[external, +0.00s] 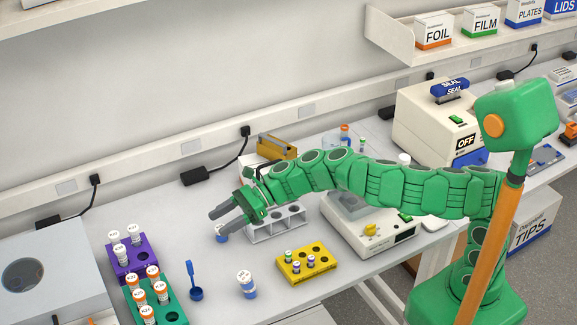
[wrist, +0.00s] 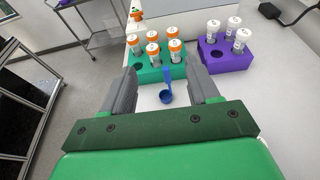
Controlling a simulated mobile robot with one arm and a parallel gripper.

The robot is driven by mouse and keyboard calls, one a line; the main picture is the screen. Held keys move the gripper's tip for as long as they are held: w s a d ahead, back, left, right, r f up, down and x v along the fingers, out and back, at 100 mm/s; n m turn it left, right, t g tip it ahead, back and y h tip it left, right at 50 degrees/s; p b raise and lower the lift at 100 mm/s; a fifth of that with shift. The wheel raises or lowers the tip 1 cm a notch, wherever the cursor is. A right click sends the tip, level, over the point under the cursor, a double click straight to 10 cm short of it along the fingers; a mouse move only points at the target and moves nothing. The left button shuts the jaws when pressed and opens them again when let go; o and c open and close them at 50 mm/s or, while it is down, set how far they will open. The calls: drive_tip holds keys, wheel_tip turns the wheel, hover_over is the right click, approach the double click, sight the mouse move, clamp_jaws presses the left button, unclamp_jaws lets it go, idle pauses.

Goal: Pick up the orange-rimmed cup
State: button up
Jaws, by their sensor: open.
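My gripper (external: 217,219) is open and empty, reaching left above the bench; its two grey fingers also show spread apart in the wrist view (wrist: 163,70). I cannot clearly make out an orange-rimmed cup. A small white-topped jar with a blue lower part (external: 247,286) stands upright near the front of the bench, apart from my gripper; its rim colour is too small to tell. A small blue item (external: 221,236) stands below my fingers, partly hidden. A small item with an orange top (external: 345,131) stands at the back, behind my arm.
A purple rack (external: 128,270), yellow block (external: 290,272) and grey rack (external: 262,234) stand around.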

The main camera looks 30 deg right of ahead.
drive_tip(key=w+d+r+m+t, duration=0.2)
drive_tip(key=w+d+r+m, duration=0.25)
drive_tip(key=w, duration=0.25)
drive_tip(key=w+d+r+m+t, duration=0.2)
drive_tip(key=w+d+r+m, duration=0.1)
drive_tip(key=w+d+m, duration=0.3)
drive_tip(key=n+t+h, duration=0.9)
drive_tip(key=n+h, duration=0.2)
drive_tip(key=n, duration=2.1)
hover_over(344, 133)
drive_tip(key=s+d, duration=0.3)
drive_tip(key=s, duration=0.2)
wheel_tip(344, 133, down, 5)
wheel_tip(344, 133, down, 19)
drive_tip(key=shift+w+a+r, duration=0.15)
drive_tip(key=shift+x, duration=2.55)
